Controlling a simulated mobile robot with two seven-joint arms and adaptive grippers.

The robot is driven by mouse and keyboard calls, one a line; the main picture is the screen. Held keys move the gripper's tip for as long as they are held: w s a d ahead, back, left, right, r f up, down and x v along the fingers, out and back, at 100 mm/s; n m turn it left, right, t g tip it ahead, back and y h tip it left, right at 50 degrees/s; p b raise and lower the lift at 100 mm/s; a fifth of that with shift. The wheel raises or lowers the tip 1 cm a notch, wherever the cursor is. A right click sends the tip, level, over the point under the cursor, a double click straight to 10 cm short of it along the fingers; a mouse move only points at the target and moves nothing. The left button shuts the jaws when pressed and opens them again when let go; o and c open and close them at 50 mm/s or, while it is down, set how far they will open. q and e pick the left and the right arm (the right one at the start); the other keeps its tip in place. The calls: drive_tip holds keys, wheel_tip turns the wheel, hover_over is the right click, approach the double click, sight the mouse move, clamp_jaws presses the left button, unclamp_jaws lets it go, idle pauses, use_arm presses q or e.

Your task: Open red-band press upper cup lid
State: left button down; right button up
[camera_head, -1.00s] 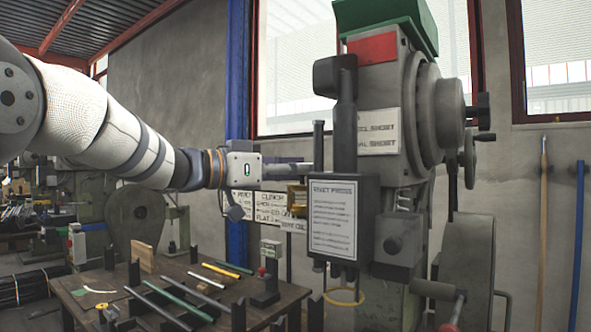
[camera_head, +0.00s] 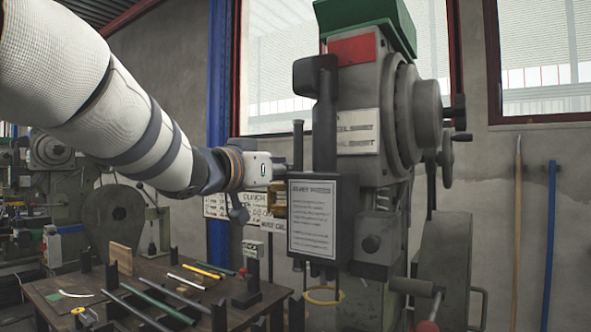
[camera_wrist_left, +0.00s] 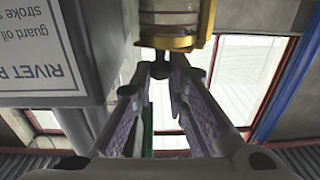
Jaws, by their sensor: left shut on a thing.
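The press with a red band (camera_head: 352,50) under a green top stands right of centre in the head view. A small cup with a yellow, brass-like rim (camera_head: 280,198) shows at the left edge of its sign box. In the left wrist view the cup (camera_wrist_left: 172,22) is close up at the top, with a yellow ring. My left gripper (camera_head: 280,162) reaches the press from the left, just above the cup. In the wrist view its fingers (camera_wrist_left: 160,66) converge on a small dark part by the ring. I cannot tell whether this is the lid's tab. My right gripper is not seen.
The sign box (camera_head: 318,215) and an upright rod (camera_head: 298,145) stand close beside the gripper. A wooden table (camera_head: 60,300) with bars and tools is below left. A blue post (camera_head: 219,120) and the wall are behind.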

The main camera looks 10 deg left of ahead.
sight(282, 184)
use_arm(q)
drive_tip(key=c, duration=1.8)
unclamp_jaws()
drive_tip(key=shift+r, duration=0.1)
drive_tip(key=shift+c, duration=0.2)
wheel_tip(282, 184, up, 10)
drive_tip(key=shift+o, duration=0.3)
